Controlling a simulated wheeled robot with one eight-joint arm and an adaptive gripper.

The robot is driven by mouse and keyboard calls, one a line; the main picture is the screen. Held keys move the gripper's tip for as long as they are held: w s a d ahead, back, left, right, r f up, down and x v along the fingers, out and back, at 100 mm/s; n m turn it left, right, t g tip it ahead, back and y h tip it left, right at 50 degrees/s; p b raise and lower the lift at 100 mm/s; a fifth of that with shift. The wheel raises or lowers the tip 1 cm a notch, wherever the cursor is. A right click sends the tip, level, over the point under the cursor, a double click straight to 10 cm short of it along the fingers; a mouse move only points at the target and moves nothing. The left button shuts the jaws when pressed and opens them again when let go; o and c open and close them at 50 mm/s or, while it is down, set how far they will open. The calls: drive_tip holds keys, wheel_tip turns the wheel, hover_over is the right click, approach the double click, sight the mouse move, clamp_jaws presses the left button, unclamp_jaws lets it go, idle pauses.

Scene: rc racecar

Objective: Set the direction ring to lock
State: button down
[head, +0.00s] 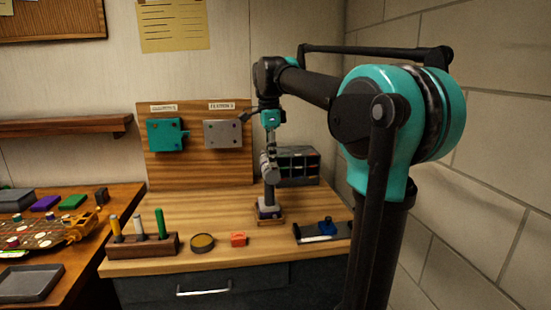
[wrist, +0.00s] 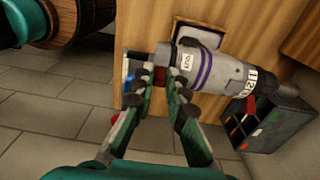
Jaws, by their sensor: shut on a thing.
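A grey cylindrical tool (head: 269,189) stands upright in a small wooden-edged base (head: 268,220) on the bench. In the wrist view the tool (wrist: 222,75) lies across the picture, with purple bands, a small white label and a larger number label. The direction ring (wrist: 160,76) seems to be the dark and red part between my fingertips. My gripper (head: 270,150) reaches down to the tool's upper part. In the wrist view my gripper (wrist: 166,82) is shut on the ring, and its fingers hide much of it. The ring's setting cannot be read.
A dark drawer organizer (head: 298,168) stands close behind the tool. An upright wooden panel (head: 180,174) is behind, left.

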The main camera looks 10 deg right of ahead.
sight(265, 179)
drive_tip(key=shift+a+h, duration=0.3)
drive_tip(key=shift+h, duration=0.1)
drive_tip(key=c, duration=1.5)
unclamp_jaws()
drive_tip(key=shift+c, duration=0.2)
wheel_tip(265, 179, up, 12)
drive_tip(key=a, duration=0.1)
drive_tip(key=shift+a, duration=0.35)
drive_tip(key=shift+f, duration=0.1)
